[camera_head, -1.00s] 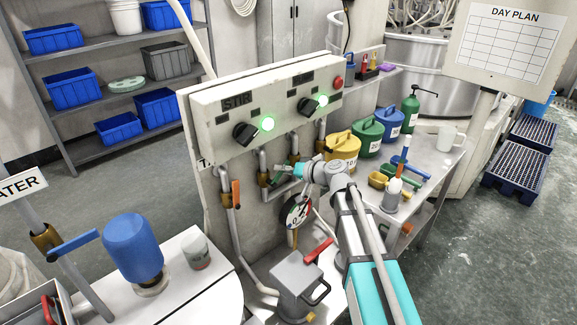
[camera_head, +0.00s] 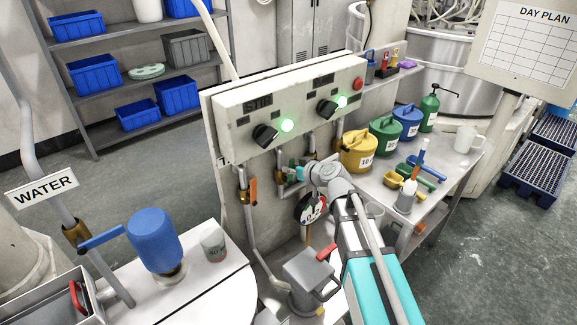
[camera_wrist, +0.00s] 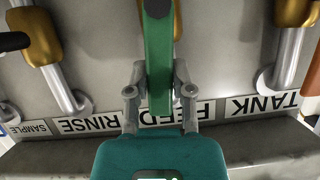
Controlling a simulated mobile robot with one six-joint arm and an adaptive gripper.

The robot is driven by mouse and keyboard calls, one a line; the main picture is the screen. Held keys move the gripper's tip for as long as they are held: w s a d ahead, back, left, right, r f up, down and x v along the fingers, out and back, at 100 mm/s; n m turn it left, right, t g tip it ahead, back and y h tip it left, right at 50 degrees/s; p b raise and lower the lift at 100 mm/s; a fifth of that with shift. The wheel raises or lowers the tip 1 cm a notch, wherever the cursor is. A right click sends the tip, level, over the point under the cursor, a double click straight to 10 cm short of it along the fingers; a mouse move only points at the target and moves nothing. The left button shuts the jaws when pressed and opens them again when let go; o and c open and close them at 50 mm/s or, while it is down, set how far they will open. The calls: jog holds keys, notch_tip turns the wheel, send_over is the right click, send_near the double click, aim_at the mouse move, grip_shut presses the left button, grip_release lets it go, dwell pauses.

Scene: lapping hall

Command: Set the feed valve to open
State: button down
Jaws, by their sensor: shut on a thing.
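The feed valve's green handle (camera_wrist: 160,70) stands in the middle of the wrist view, in front of the FEED label (camera_wrist: 185,114), which it partly covers. The label row appears upside down there. The handle runs straight across the line of labels, up to the brass valve body at the top edge. My gripper (camera_wrist: 160,100) is shut on the handle, one finger on each side. In the head view my gripper (camera_head: 300,173) is at the panel, below the two knobs. The valve is small and partly hidden there, so its exact angle is hard to tell.
An orange-handled valve (camera_head: 252,191) sits just left of my gripper. A pressure gauge (camera_head: 310,208) hangs close below. A grey lidded container (camera_head: 310,272) with a red lever stands under my arm. Yellow (camera_head: 358,152) and green cans stand on the right bench.

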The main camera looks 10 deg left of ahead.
jog(key=shift+a, duration=0.1)
dwell(0.4)
jog(key=shift+c, duration=2.4)
grip_release()
